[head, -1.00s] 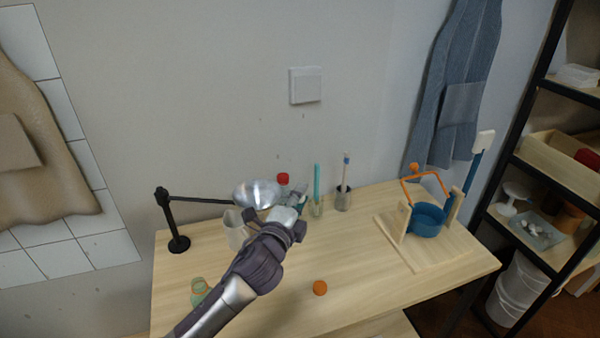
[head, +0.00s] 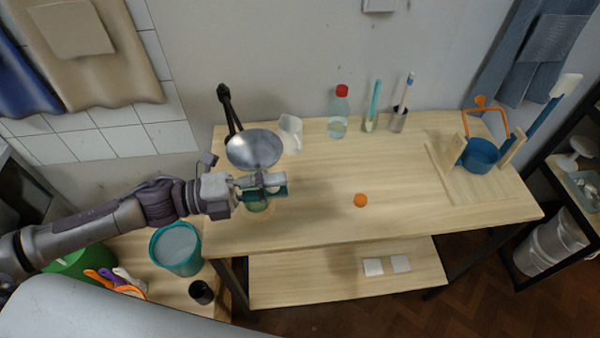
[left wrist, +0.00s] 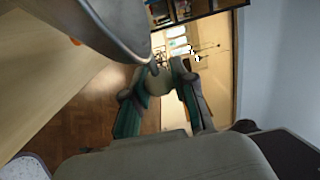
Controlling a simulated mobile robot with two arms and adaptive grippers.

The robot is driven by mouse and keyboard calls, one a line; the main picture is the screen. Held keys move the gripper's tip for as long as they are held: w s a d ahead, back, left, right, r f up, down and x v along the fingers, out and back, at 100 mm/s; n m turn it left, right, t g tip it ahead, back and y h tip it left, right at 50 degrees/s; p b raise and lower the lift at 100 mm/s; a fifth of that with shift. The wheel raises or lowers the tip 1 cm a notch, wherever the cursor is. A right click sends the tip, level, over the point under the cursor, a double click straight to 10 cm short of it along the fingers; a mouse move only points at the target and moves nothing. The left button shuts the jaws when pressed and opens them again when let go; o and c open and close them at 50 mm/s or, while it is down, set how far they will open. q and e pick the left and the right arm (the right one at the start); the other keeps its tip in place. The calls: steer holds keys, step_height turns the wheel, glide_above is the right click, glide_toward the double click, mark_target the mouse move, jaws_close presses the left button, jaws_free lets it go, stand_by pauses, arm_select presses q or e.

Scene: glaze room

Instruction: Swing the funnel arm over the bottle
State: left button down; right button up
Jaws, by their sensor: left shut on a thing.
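The shiny metal funnel (head: 254,148) hangs at the end of the black funnel arm (head: 228,108), whose stand is at the table's back left. The funnel's side also fills the upper left of the left wrist view (left wrist: 115,28). My left gripper (head: 272,183) is at the funnel's near side, shut on a small, pale, rounded knob (left wrist: 158,82) close below the funnel. My right gripper is not in view.
A white jug (head: 290,133) stands just right of the funnel. A clear bottle with a red cap (head: 339,115) is behind. An orange cap (head: 360,200) lies on the open middle of the table (head: 320,215). A teal bucket (head: 177,250) stands lower left.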

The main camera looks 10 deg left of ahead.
arm_select(q)
steer(key=shift+s+a+m+g+h+b, duration=0.15)
steer(key=shift+s+a+m+g+b, duration=0.1)
steer(key=shift+s+a+g, duration=0.25)
steer(key=shift+s+a+m+g+h+b, duration=0.15)
steer(key=shift+a+m+g, duration=0.15)
steer(key=shift+a, duration=0.25)
steer(key=c, duration=1.4)
jaws_free()
steer(key=o, duration=0.5)
steer(key=shift+s+a, duration=0.1)
steer(key=shift+a, duration=0.2)
steer(key=shift+d, duration=0.1)
